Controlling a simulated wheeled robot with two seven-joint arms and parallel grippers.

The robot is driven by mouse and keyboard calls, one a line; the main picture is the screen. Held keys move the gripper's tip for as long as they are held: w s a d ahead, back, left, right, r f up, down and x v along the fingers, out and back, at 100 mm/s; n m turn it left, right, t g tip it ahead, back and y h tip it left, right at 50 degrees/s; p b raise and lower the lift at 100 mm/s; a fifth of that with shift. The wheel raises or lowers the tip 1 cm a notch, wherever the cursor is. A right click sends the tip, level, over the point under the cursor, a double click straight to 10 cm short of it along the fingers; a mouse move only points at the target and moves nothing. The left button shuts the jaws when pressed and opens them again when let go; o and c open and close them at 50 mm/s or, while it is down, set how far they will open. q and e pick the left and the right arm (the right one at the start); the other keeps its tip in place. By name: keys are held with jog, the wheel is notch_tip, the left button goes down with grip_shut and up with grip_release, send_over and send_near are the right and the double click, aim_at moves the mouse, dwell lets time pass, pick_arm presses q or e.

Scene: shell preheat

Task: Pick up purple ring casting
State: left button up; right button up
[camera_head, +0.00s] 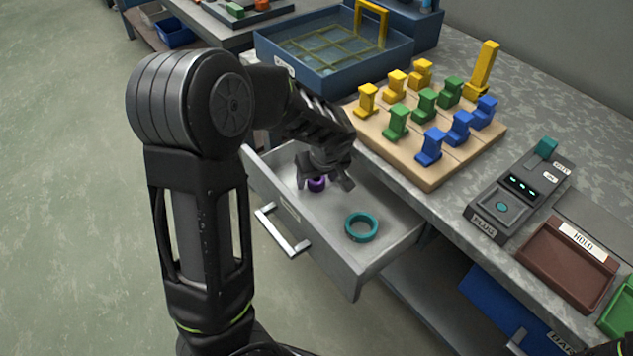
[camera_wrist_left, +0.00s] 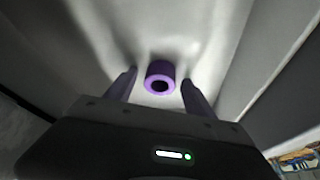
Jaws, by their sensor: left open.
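The purple ring casting (camera_head: 317,184) lies in the open drawer, partly hidden by my left gripper in the head view. In the left wrist view the purple ring (camera_wrist_left: 160,77) lies on the pale drawer floor, its hole facing the camera. My left gripper (camera_head: 325,183) reaches down into the drawer. In the left wrist view the left gripper (camera_wrist_left: 158,85) is open, with one finger on each side of the ring and a gap visible on both sides. I do not make out my right gripper in either view.
A teal ring (camera_head: 361,227) lies in the same drawer (camera_head: 388,252), whose walls stand close around the gripper. On the bench above are a wooden board (camera_head: 428,178) with yellow, green and blue pieces, a blue basin (camera_head: 283,67), a grey device (camera_head: 519,195) and a brown HOLD tray (camera_head: 566,264).

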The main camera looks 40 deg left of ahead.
dwell(0.6)
pick_arm(q)
grip_shut()
dwell(0.5)
